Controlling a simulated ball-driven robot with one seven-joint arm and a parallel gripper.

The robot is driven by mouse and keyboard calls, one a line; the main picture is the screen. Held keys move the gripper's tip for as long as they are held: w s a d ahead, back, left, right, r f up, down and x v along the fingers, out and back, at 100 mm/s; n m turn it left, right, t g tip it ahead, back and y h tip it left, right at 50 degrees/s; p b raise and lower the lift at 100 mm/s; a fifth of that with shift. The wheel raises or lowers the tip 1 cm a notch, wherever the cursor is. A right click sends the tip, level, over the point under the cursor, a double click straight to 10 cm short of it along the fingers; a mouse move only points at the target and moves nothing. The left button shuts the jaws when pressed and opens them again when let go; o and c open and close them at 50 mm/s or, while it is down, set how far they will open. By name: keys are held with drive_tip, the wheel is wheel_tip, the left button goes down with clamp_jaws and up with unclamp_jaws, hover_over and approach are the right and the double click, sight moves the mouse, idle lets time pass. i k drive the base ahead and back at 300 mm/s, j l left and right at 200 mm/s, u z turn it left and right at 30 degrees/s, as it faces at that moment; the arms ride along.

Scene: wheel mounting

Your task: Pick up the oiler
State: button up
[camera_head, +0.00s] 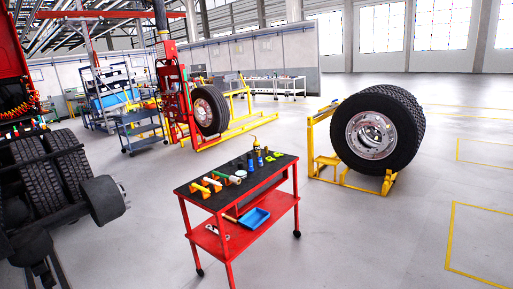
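A small yellow can with a thin spout, which looks like the oiler (257,147), stands upright near the far edge of the black top of a red cart (184,187). It is small in the picture and its details are hard to make out. My gripper is not in view. Nothing is seen touching the oiler.
Several small tools stand on the cart top, and a blue tray (254,218) lies on its lower shelf. Large wheels (373,137) on a yellow stand are at right. A truck axle (102,199) is at left. The floor around the cart is open.

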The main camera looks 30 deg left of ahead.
sight(255, 143)
drive_tip(key=i+j+u, duration=0.1)
drive_tip(key=j, duration=0.35)
drive_tip(key=i+j+u, duration=0.3)
drive_tip(key=j+u, duration=0.2)
drive_tip(key=i+j+u, duration=0.35)
drive_tip(key=u, duration=0.15)
drive_tip(key=i+j+u, duration=0.3)
drive_tip(key=u, duration=0.15)
drive_tip(key=i+j+u, duration=0.3)
drive_tip(key=i, duration=0.45)
drive_tip(key=i+l+u, duration=0.1)
drive_tip(key=i+u, duration=0.15)
drive_tip(key=i, duration=1.6)
drive_tip(key=i+j+z, duration=0.15)
drive_tip(key=i, duration=0.95)
drive_tip(key=i+j+z, duration=0.15)
drive_tip(key=i+z, duration=0.2)
drive_tip(key=i, duration=0.15)
drive_tip(key=i+j+z, duration=0.3)
drive_tip(key=i, duration=0.15)
drive_tip(key=i+j+z, duration=0.35)
drive_tip(key=i+z, duration=0.1)
drive_tip(key=z, duration=2.05)
